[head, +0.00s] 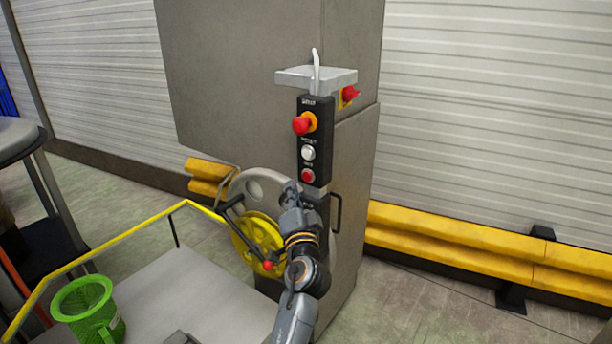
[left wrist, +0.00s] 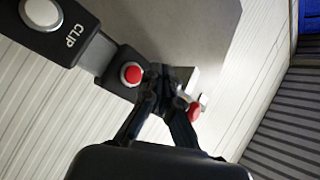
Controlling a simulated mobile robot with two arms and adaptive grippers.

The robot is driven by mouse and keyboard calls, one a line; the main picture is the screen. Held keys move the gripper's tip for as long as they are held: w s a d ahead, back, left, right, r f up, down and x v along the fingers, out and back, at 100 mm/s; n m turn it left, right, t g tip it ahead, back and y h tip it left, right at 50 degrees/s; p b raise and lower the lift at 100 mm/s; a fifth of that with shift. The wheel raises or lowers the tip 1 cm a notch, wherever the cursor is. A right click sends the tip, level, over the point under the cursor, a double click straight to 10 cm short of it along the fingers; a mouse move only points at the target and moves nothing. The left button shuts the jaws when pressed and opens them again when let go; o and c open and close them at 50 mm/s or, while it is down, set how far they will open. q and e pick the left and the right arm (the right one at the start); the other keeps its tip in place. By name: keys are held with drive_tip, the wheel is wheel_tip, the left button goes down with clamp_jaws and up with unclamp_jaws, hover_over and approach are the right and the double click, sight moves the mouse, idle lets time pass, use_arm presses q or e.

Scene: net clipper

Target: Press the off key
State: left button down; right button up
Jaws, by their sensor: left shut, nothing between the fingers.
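A black control panel (head: 316,120) on the grey machine carries a red mushroom knob (head: 303,125) on an orange ring, a white button (head: 308,153) and a lowest red button (head: 307,175). Their labels are too small to read. The red button also shows in the left wrist view (left wrist: 131,74), beside the fingertips. My left gripper (head: 291,187) is shut and empty, just below and left of that button. It also shows in the left wrist view (left wrist: 158,76). I cannot tell whether it touches the panel. My right gripper is not in view.
A lower box labelled CLIP (left wrist: 76,40) has a white button (left wrist: 41,12); my arm mostly hides it in the head view. A yellow barrier (head: 450,238) stands right.

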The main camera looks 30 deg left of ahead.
use_arm(q)
drive_tip(key=shift+s, duration=1.2)
